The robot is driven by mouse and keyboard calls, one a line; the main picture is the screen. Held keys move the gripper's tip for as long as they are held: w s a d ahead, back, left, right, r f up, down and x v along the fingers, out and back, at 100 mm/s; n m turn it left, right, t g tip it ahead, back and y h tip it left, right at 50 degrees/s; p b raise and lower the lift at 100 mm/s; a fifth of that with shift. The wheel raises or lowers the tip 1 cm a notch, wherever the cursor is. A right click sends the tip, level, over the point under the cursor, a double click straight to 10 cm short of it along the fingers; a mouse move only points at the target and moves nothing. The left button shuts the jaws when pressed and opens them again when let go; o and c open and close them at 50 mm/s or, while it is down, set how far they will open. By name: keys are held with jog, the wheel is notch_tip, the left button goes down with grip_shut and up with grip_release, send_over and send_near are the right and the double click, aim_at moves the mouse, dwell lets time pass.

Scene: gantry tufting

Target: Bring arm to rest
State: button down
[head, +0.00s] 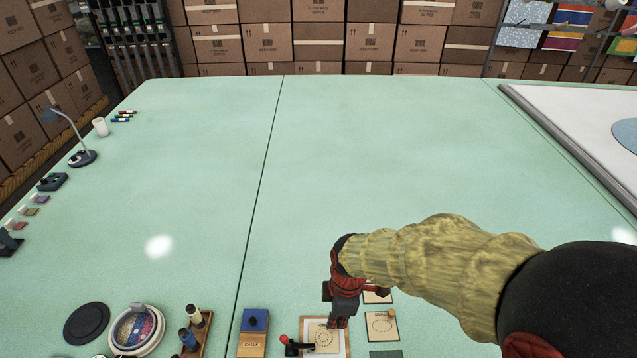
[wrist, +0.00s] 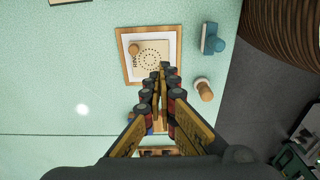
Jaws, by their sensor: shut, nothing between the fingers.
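My gripper (head: 338,323) is at the near edge of the green table (head: 370,130), at the end of my arm in its yellowish sleeve. In the wrist view my gripper (wrist: 165,68) is shut and empty, with its fingertips over the lower edge of a wood-framed board. The framed board (head: 347,349) carries a card with a ring of dots. It also shows in the wrist view (wrist: 122,48), with a small round wooden knob on its left part. I cannot tell whether the fingertips touch the board.
A blue block (wrist: 212,38) and a wooden-topped peg (wrist: 203,89) stand right of the board in the wrist view. A chalk box (head: 253,343), a rack of bottles (head: 202,335) and a round tin (head: 136,327) stand along the near edge. The table's middle is clear.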

jog(key=s+d+r+m+t, duration=0.2)
jog(key=r+m, duration=0.3)
jog(key=r, duration=0.3)
jog(key=s+d+r+m+t, duration=0.1)
jog(key=s+d+r+m, duration=0.2)
jog(key=d+r+m, duration=0.2)
jog(key=s+d+r+m+t, duration=0.2)
jog(key=s+d+r+m, duration=0.1)
jog(key=r+m, duration=0.4)
notch_tip(320, 180, up, 4)
jog(key=shift+s+d+f+t+h+b, duration=0.15)
jog(key=shift+s+d+t+h+b, duration=0.15)
jog(key=shift+s+d+h+b, duration=0.1)
jog(key=shift+d, duration=0.15)
